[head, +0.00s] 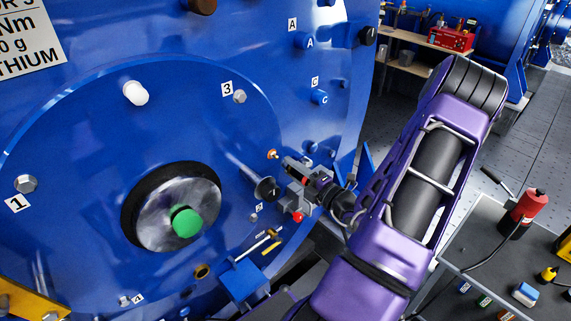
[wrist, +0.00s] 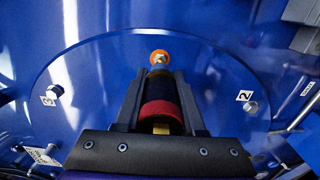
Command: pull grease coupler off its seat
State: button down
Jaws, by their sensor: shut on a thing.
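My gripper (wrist: 159,88) is shut on the grease coupler (wrist: 160,108), a dark cylinder with a red band and brass-coloured ends. In the wrist view it lies lengthwise between the two dark fingers. Its front end points at an orange ring with a brass fitting (wrist: 160,57) on the blue motor face. I cannot tell whether the coupler's tip touches that fitting. In the head view the orange-ringed fitting (head: 272,154) shows just left of my gripper (head: 289,164).
A round black-ended part (head: 266,189) juts from the motor close to my gripper. A green-capped shaft (head: 187,222) is farther left. A blue box (head: 241,281) sits below. At right, a dark bench (head: 493,256) holds a red canister (head: 530,206) with a hose.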

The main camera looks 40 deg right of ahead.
jog(key=shift+s, duration=0.7)
jog(key=s+d, duration=0.1)
jog(key=s, duration=2.1)
jog(key=shift+d, duration=0.35)
jog(key=shift+s, duration=0.1)
dwell(0.4)
